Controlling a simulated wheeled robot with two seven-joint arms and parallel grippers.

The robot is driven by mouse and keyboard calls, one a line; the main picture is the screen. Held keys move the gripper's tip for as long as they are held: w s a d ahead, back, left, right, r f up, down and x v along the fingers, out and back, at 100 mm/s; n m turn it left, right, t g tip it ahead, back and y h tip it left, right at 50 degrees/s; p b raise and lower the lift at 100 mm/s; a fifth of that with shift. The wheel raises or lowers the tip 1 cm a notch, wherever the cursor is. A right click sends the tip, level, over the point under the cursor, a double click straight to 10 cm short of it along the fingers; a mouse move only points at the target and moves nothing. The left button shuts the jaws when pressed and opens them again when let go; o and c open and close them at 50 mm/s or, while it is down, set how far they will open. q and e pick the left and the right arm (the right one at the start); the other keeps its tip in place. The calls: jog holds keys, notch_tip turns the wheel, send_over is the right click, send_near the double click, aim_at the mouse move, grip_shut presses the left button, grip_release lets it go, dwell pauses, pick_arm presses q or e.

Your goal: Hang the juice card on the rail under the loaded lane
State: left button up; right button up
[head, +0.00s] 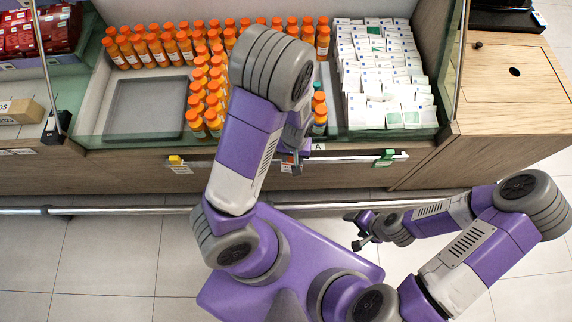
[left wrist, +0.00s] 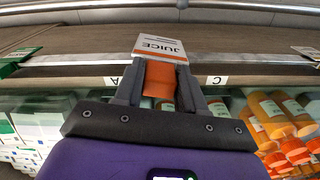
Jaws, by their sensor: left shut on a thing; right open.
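The juice card (left wrist: 160,47) is white with "JUICE" lettering and an orange band. My left gripper (left wrist: 160,80) is shut on it, at the rail (left wrist: 85,61). In the head view my left gripper (head: 291,165) is partly hidden by its arm, in front of the rail (head: 345,158); I cannot tell whether the card touches the rail. Orange-capped juice bottles (head: 215,100) fill the middle of the case. White cartons (head: 385,80) fill the right lane. An empty grey tray (head: 116,107) lies at the left. My right gripper (head: 360,230) is open and empty, away from the case.
A green card (head: 385,158) hangs on the rail at the right, a yellow clip tag (head: 176,161) at the left. Lane labels A (left wrist: 115,81) and C (left wrist: 216,80) sit on the case edge. A metal bar (head: 120,210) runs low in front. A wooden counter (head: 510,90) stands right.

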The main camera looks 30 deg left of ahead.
aim_at(287, 167)
pick_arm(q)
jog(key=shift+s+a+f+n+b, duration=0.15)
jog(key=shift+s+f+n+b, duration=0.2)
jog(key=shift+f, duration=0.55)
jog(key=shift+s+a+f+n+b, duration=0.2)
jog(key=shift+s+f+n+b, duration=0.15)
jog(key=shift+f, duration=0.6)
jog(key=shift+s+a+f+n+b, duration=0.15)
jog(key=shift+s+f+n+b, duration=0.2)
jog(key=shift+f, duration=0.55)
jog(key=shift+w+a+b, duration=0.15)
jog(key=shift+w+a, duration=0.45)
jog(key=shift+w, duration=0.4)
jog(key=shift+w+a+b, duration=0.15)
jog(key=shift+w+a, duration=0.4)
jog(key=shift+w, duration=0.45)
jog(key=shift+w+a+b, duration=0.15)
jog(key=shift+w+a, duration=0.45)
jog(key=shift+w, duration=0.4)
jog(key=shift+s+f+b, duration=0.1)
jog(key=shift+f+b, duration=1.95)
jog(key=shift+f, duration=0.65)
pick_arm(e)
notch_tip(287, 167, down, 8)
jog(key=shift+f, duration=0.2)
pick_arm(q)
jog(key=o, duration=1.1)
